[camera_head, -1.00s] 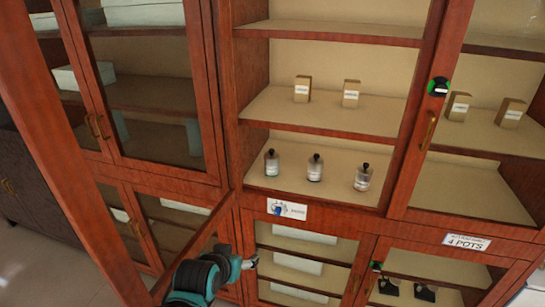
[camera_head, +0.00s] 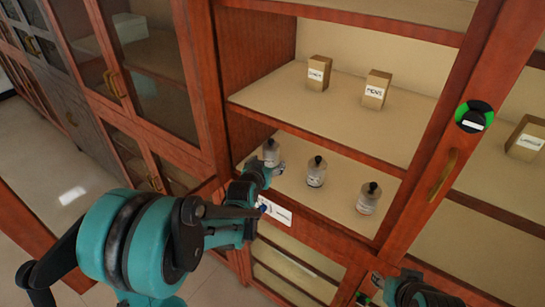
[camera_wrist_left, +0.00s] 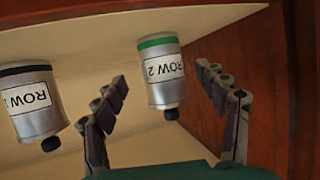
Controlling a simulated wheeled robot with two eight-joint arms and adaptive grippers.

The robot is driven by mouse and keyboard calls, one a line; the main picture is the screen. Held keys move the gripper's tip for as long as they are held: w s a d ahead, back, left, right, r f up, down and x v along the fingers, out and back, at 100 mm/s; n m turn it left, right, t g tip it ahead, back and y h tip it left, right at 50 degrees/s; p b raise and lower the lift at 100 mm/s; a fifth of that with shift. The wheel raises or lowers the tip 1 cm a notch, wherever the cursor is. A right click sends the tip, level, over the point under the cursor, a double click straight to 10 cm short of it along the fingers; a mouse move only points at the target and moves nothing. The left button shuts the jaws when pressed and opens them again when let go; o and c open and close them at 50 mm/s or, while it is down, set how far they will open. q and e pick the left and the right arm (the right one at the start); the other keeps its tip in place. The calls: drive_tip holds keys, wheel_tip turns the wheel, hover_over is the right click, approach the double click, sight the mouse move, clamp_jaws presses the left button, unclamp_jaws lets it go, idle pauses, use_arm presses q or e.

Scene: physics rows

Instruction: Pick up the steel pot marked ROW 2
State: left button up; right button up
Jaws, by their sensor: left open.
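The steel pot marked ROW 2 (camera_wrist_left: 163,78) has a green band and a dark knob; it appears upside down in the left wrist view. It stands between the spread fingers of my open left gripper (camera_wrist_left: 170,105), with gaps on both sides. In the head view the leftmost pot (camera_head: 270,151) on the lower open shelf matches it, and my left gripper (camera_head: 264,174) is at its front, partly covering it. A pot marked ROW 1 (camera_wrist_left: 37,102), with a dark band, stands beside it. My right gripper (camera_head: 380,282) shows at the bottom right, its jaws unclear.
A middle pot (camera_head: 316,171) and a right pot (camera_head: 368,198) stand on the same shelf (camera_head: 340,193). Small boxes (camera_head: 319,73) sit on the shelf above. The cabinet's left side wall (camera_wrist_left: 275,80) is close to one left finger.

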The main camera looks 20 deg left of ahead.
sight(269, 160)
use_arm(q)
drive_tip(key=b+x, duration=0.1)
drive_tip(key=x, duration=0.4)
drive_tip(key=shift+w+a+f, duration=0.15)
drive_tip(key=shift+w, duration=0.2)
drive_tip(key=c, duration=1.5)
